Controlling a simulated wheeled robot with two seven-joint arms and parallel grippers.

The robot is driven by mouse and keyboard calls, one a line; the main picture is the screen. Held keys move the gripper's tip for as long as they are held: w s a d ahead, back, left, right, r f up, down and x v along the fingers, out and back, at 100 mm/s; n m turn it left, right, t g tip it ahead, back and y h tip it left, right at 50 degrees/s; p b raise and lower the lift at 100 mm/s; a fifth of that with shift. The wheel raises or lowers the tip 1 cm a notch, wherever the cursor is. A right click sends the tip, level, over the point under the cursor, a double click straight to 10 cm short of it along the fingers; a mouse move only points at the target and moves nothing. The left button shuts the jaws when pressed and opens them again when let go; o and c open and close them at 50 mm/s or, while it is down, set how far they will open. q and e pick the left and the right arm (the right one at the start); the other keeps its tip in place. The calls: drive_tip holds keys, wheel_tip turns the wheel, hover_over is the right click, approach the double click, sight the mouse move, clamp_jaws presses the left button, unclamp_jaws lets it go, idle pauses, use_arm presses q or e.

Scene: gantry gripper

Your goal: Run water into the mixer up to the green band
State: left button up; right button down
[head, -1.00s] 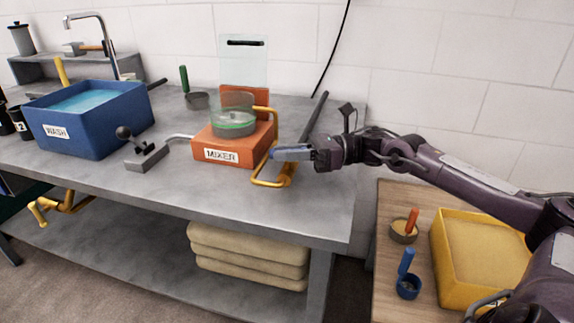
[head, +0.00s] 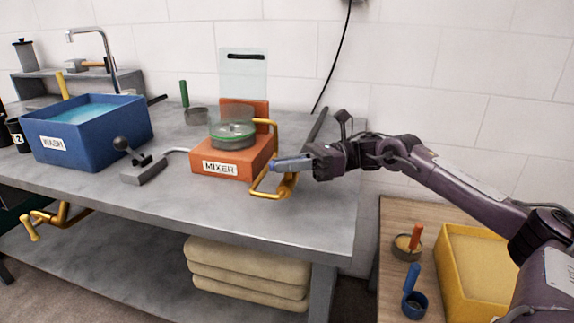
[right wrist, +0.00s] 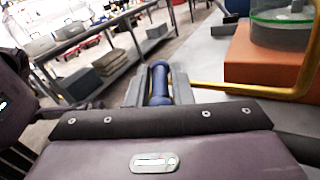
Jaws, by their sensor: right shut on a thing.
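The orange mixer (head: 226,162) stands on the grey bench and carries a clear round vessel with a green band (head: 232,133). The water level inside cannot be made out. A grey lever box (head: 144,169) with a black ball knob (head: 120,143) sits left of the mixer, and a short pipe joins the two. My right gripper (head: 277,164) is at the mixer's right side, by the yellow bar (head: 252,188). It is shut on a dark blue rounded handle (right wrist: 159,82), seen between the fingers in the right wrist view. My left gripper is not in view.
A blue WASH tub (head: 85,140) with water stands at the bench's left, below a tall tap (head: 104,50). A green-handled pan (head: 196,115) lies behind. A wooden side table holds a yellow tray (head: 470,235) and small pots. The bench front is clear.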

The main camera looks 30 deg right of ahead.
drive_tip(key=shift+r, duration=0.1)
idle(0.3)
drive_tip(key=c, duration=1.4)
unclamp_jaws()
drive_tip(key=shift+d, duration=0.1)
drive_tip(key=v, duration=0.6)
drive_tip(key=shift+d, duration=0.2)
drive_tip(key=shift+s+d, duration=0.15)
drive_tip(key=shift+d, duration=0.2)
drive_tip(key=shift+s+d, duration=0.1)
drive_tip(key=shift+d, duration=0.15)
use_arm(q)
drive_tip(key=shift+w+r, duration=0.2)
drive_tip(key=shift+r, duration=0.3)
